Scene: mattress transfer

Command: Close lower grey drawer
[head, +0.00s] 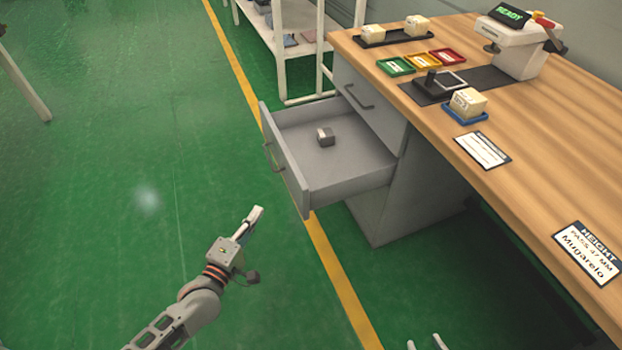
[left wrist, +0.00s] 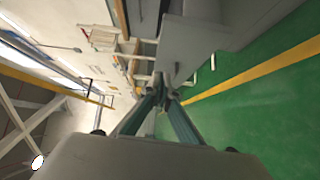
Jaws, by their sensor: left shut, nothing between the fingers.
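The lower grey drawer (head: 283,158) is pulled far out of the grey cabinet under the wooden table in the head view. My right gripper (head: 428,343) shows only as two separated fingertips at the bottom edge.
The upper drawer (head: 368,112) looks shut. The wooden table (head: 545,130) carries coloured trays, pale blocks, cards and a device reading READY (head: 515,45). A white shelf (head: 290,45) stands behind. Green floor (head: 120,130) is clear on the left.

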